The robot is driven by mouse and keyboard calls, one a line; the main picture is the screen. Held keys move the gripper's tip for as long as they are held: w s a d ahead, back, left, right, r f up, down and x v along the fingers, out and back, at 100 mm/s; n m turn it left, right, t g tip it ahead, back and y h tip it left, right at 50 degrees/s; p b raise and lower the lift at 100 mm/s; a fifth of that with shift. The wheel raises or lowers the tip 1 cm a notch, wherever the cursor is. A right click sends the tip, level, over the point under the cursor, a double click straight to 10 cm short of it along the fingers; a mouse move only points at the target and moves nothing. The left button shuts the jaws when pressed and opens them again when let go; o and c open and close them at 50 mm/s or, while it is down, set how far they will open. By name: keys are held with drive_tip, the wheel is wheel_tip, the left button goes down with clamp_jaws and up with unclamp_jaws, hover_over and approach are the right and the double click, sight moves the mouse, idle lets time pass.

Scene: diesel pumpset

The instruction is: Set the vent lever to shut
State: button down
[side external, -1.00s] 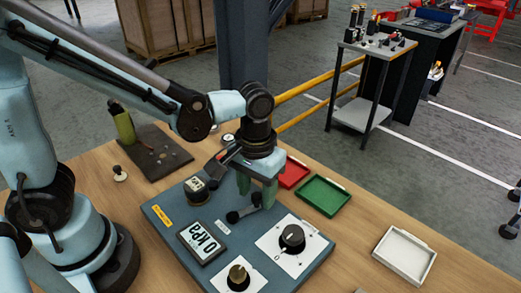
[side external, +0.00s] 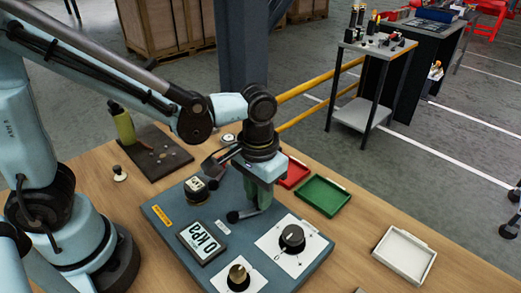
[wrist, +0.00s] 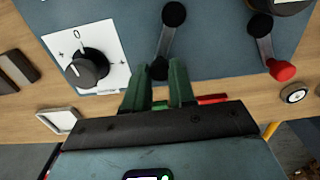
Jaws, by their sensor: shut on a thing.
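A black lever with a grey arm lies on the blue-grey panel (side external: 165,222). In the wrist view its arm (wrist: 166,42) runs from a round black end (wrist: 174,14) at the top to a dark end between my fingers. In the side view the far round end (side external: 232,216) shows left of my gripper (side external: 257,205). My gripper (wrist: 160,70) is shut on the near end, its green fingers on either side. A second lever with a red knob (wrist: 281,70) stands to the right in the wrist view. No label tells which one is the vent lever.
A black dial (side external: 292,238) on a white plate, a brass knob (side external: 238,275) and a display (side external: 203,241) reading about "0 kPa" share the panel. Red (side external: 293,174), green (side external: 324,196) and white (side external: 405,253) trays stand beyond its edge.

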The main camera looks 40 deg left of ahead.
drive_tip(key=m, duration=0.1)
drive_tip(key=s+d+m, duration=0.1)
drive_tip(key=m, duration=0.1)
drive_tip(key=d+m, duration=0.1)
drive_tip(key=m, duration=0.1)
drive_tip(key=shift+s, duration=0.35)
drive_tip(key=shift+s+d+m, duration=0.25)
drive_tip(key=shift+s+m, duration=0.15)
drive_tip(key=shift+m, duration=0.7)
drive_tip(key=shift+s+d+m, duration=0.25)
drive_tip(key=shift+s+m, duration=0.15)
drive_tip(key=shift+m, duration=0.7)
drive_tip(key=c, duration=0.9)
unclamp_jaws()
drive_tip(key=shift+c, duration=0.2)
drive_tip(key=shift+r, duration=0.1)
wheel_tip(320, 180, up, 12)
